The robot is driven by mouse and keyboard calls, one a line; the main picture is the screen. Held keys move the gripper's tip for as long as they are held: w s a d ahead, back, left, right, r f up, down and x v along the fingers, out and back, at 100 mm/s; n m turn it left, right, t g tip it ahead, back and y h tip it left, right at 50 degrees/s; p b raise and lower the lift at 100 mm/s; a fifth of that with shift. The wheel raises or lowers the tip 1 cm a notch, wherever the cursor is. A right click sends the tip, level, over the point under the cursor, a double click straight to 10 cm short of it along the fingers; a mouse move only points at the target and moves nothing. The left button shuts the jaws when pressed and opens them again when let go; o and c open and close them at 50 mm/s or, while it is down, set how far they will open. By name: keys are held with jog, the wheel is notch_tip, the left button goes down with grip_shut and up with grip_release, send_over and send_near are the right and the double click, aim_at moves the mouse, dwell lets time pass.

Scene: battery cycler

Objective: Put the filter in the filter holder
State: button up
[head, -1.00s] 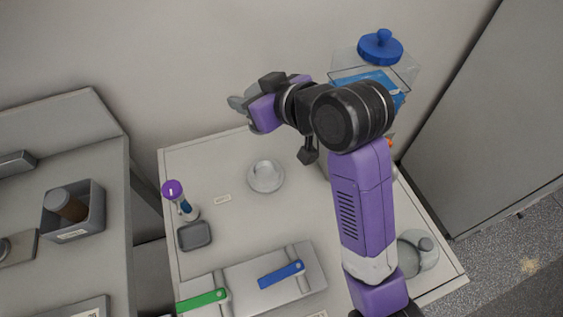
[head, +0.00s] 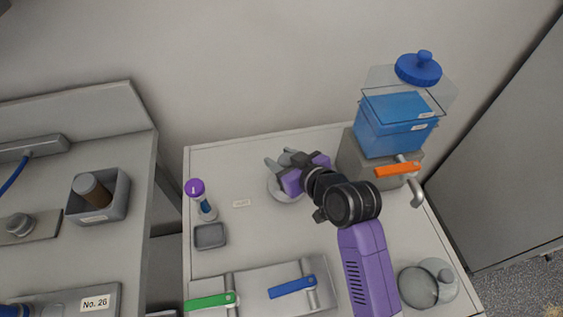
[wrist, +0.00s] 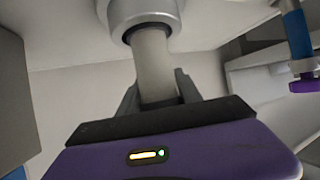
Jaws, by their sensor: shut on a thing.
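The filter (wrist: 154,62) is a pale, smooth cylinder between the two dark fingers of my gripper (wrist: 157,90), which is shut on it. In the wrist view its far end meets a round grey ring, which looks like the filter holder (wrist: 140,10). I cannot tell whether that end is inside the ring or only at its mouth. In the head view my gripper (head: 280,161) is over the round grey holder (head: 276,193) near the back middle of the table. The gripper hides part of the holder, and I cannot make out the filter there.
A purple-capped bottle (head: 201,203) and small grey tray (head: 210,236) stand left of the holder. A blue-lidded tank (head: 395,125) with an orange-handled tap (head: 397,169) stands at right. Green (head: 211,301) and blue (head: 292,287) levers are in front. A glass dish (head: 418,288) lies front right.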

jog(key=shift+f, duration=1)
jog(key=shift+f, duration=0.2)
jog(key=o, duration=1.4)
jog(key=shift+c, duration=0.2)
jog(key=shift+r, duration=0.1)
jog(key=shift+r, duration=0.2)
jog(key=v, duration=1.2)
